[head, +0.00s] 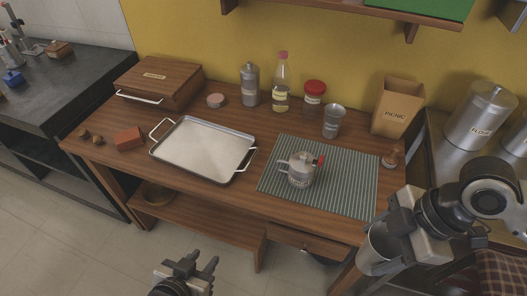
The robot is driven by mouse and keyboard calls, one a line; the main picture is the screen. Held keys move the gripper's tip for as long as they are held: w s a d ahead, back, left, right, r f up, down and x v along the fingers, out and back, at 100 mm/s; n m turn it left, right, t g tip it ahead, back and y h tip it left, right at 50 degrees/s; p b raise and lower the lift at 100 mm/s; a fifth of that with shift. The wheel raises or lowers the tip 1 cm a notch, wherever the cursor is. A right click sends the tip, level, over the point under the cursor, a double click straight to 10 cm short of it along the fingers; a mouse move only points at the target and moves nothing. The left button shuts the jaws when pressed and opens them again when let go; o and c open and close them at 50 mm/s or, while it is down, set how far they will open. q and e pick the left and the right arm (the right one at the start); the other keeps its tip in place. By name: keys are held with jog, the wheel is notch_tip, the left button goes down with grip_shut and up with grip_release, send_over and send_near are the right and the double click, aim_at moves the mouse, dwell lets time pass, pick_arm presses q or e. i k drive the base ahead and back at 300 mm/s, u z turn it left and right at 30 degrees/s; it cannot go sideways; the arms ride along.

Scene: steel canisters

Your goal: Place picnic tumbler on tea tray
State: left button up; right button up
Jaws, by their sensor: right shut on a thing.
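The tea tray (205,149), a silver tray with a pale handle at each end, lies empty on the wooden table, left of the middle. My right gripper (388,247) is at the lower right, shut on a plain steel tumbler (374,253). The tumbler is in front of the table's right end, well apart from the tray; its label, if any, does not show. Another steel cup (332,122) with a small label stands at the back of the table. My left gripper (203,264) is low in front of the table, its two fingers apart and empty.
A lidded steel pot (300,170) stands on a striped mat (345,185) right of the tray. A canister (250,86), bottle (281,88), red-lidded jar (313,99) and PICNIC box (397,108) line the back. A wooden box (158,84) and reddish block (128,138) are left.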

aim_at(203, 148)
jog(key=k, duration=1.1)
jog(key=u, duration=0.95)
jog(key=i, duration=0.9)
jog(key=u, duration=0.45)
jog(key=i, duration=1.05)
jog(key=z, duration=1.05)
jog(key=i, duration=0.4)
jog(key=z, duration=0.3)
